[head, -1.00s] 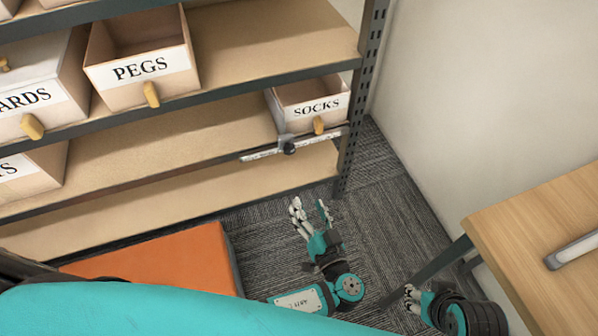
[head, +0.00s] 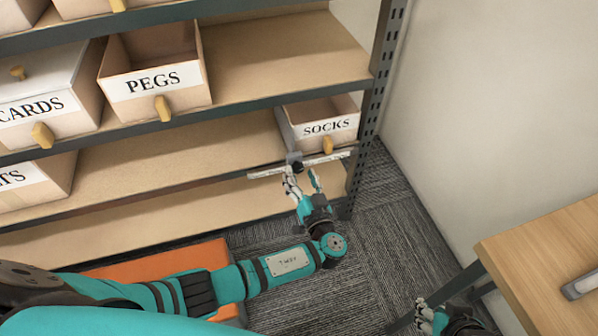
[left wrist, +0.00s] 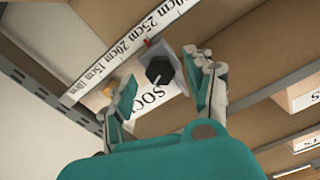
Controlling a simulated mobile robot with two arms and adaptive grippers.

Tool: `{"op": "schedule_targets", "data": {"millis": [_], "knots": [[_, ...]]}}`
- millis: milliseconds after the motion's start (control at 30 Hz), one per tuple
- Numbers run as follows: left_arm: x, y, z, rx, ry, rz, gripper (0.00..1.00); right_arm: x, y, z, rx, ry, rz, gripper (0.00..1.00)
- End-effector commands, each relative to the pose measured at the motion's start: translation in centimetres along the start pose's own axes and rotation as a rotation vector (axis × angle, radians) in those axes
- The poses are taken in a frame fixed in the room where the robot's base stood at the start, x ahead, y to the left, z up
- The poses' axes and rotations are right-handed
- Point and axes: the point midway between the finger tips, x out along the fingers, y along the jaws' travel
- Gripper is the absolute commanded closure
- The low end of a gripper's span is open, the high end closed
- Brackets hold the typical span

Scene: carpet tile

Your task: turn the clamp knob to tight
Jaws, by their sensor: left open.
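The clamp's dark knob (left wrist: 158,70) sits on a grey clamp body (left wrist: 177,78) on a ruler bar (left wrist: 118,57) marked in centimetres. A small red mark (left wrist: 148,42) shows beside the clamp. In the head view the knob (head: 298,167) is at the front of the lower shelf, below the SOCKS box. My left gripper (head: 302,178) is open just in front of the knob; in the left wrist view its fingers (left wrist: 163,77) stand on either side of it, apart from it. My right gripper (head: 429,315) is at the bottom edge, partly cut off, away from the clamp.
The SOCKS box (head: 330,128) is directly above the bar. The PEGS box (head: 153,83) and CARDS box (head: 35,107) are further left. A shelf upright (head: 372,110) stands right of the clamp. An orange block (head: 170,264) is on the floor; a wooden table (head: 540,250) is at right.

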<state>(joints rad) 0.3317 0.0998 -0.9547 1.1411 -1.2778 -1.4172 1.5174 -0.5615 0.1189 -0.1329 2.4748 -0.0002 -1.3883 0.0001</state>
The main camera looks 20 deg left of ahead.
Motion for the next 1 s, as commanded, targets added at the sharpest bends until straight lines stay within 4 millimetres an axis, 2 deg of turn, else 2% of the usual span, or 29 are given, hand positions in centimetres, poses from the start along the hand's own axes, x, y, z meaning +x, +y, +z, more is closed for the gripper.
{"op": "schedule_targets", "data": {"millis": [200,500,900,1000], "knots": [[1.8,0.0,0.0,0.001,-0.001,0.000,0.45,0.1,0.0,-0.9,-0.001,0.041,-0.001,0.69],[2.0,0.0,0.1,0.001,-0.002,0.001,0.45,0.1,-0.2,-1.1,-0.002,0.051,-0.004,0.69],[2.0,0.0,0.0,0.001,-0.001,0.001,0.98,0.2,-0.2,-0.9,-0.003,0.044,-0.005,0.69],[1.9,0.0,0.1,0.002,-0.002,0.001,1.00,0.2,-0.2,-0.9,-0.002,0.044,-0.005,0.69]]}}
